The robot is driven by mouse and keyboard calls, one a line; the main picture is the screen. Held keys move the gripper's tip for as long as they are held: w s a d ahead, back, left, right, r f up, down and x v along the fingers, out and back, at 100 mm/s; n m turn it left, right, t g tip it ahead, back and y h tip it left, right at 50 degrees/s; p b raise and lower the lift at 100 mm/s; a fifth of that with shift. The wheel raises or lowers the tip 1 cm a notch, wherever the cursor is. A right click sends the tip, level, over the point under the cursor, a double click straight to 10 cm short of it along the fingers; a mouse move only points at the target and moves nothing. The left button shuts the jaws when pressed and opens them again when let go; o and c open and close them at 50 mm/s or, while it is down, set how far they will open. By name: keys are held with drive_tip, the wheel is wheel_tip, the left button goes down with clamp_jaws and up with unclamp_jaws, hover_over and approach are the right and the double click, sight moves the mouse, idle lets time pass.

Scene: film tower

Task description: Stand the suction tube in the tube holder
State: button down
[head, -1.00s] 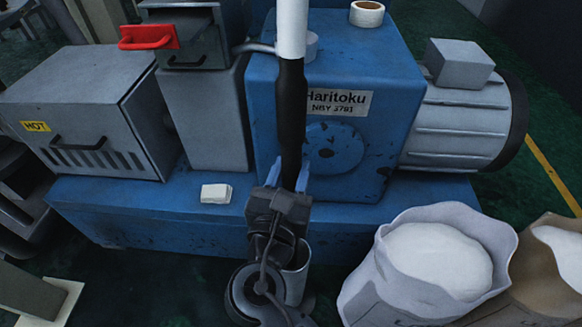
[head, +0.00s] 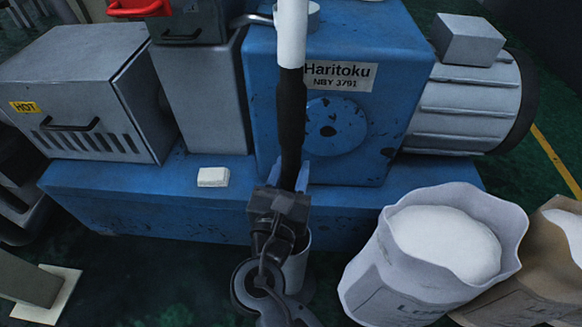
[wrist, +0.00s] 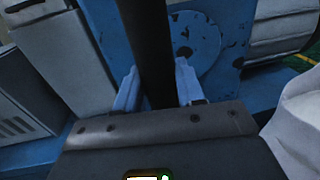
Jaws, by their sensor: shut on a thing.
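The suction tube is a long upright tube, white at the top (head: 292,35) and black below (head: 291,120). My gripper (head: 293,168) is shut on its black lower part, with a blue finger on each side. In the wrist view the black tube (wrist: 148,50) runs up between the two blue fingers (wrist: 155,88), leaning slightly left. The tube's lower end is hidden behind my gripper. A grey open-topped cylinder (head: 298,268), which may be the tube holder, stands on the floor behind my wrist, partly covered. I cannot tell whether the tube touches it.
The blue Haritoku machine (head: 345,150) stands on a blue base (head: 130,210) straight ahead, with a white block (head: 213,177) on the base. A grey HOT box (head: 80,90) is at left. An open white sack (head: 400,275) and a brown sack (head: 560,240) stand at right.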

wheel_tip(320, 180, down, 9)
drive_tip(key=b, duration=0.5)
drive_tip(key=shift+f+b, duration=0.15)
drive_tip(key=shift+b, duration=0.25)
idle(0.4)
drive_tip(key=c, duration=0.6)
unclamp_jaws()
drive_tip(key=shift+f, duration=0.1)
drive_tip(key=s+a+p, duration=0.1)
drive_tip(key=s, duration=0.6)
drive_tip(key=shift+s+a, duration=0.25)
drive_tip(key=shift+s, duration=0.1)
